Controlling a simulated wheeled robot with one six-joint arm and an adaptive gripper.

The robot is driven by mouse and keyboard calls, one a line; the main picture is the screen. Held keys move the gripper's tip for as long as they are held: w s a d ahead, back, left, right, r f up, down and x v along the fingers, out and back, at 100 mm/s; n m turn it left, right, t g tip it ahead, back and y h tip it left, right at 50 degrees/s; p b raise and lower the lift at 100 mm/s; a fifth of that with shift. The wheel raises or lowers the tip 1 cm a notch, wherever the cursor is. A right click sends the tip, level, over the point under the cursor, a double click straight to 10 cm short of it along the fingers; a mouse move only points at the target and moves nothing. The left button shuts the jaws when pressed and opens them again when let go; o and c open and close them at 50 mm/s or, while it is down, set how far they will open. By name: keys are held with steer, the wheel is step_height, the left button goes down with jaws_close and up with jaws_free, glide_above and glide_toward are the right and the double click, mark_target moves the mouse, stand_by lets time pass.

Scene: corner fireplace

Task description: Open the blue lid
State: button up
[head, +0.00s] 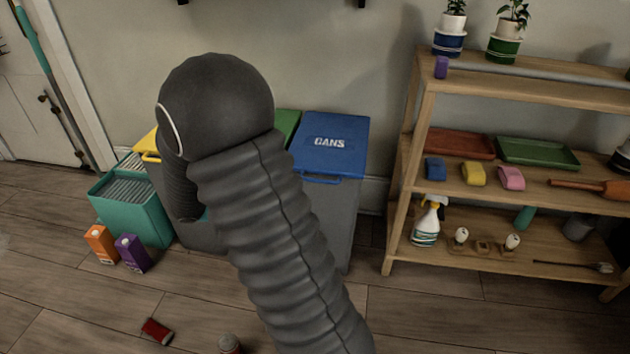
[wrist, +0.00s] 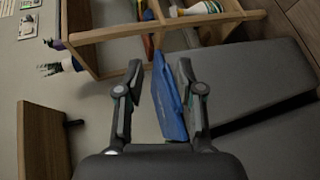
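The blue lid (head: 330,145), marked CANS, lies flat and shut on a grey bin (head: 340,215) in the head view. A blue handle (head: 320,179) sticks out along its front edge. In the wrist view, the blue lid (wrist: 168,105) is seen nearly edge-on, with the grey bin body (wrist: 250,75) to its right. My gripper (wrist: 158,75) is open, one finger on each side of the lid in that picture. A gap shows at the left finger; I cannot tell whether the right finger touches the lid or handle. The arm hides my gripper in the head view.
Bins with yellow (head: 148,142) and green (head: 288,124) lids stand left of the blue one, partly behind my arm. A wooden shelf (head: 400,170) stands close on the right.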

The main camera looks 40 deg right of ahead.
mark_target(318, 181)
steer(key=w+f+n+t+h, duration=0.1)
steer(key=w+f+t+h, duration=0.2)
steer(key=w+f+h, duration=0.45)
steer(key=shift+y, duration=0.95)
steer(key=d, duration=0.4)
steer(key=d+r, duration=0.1)
steer(key=d, duration=0.9)
steer(key=shift+s+r+p, duration=0.1)
steer(key=shift+r+p, duration=0.25)
steer(key=shift+p, duration=0.05)
jaws_close()
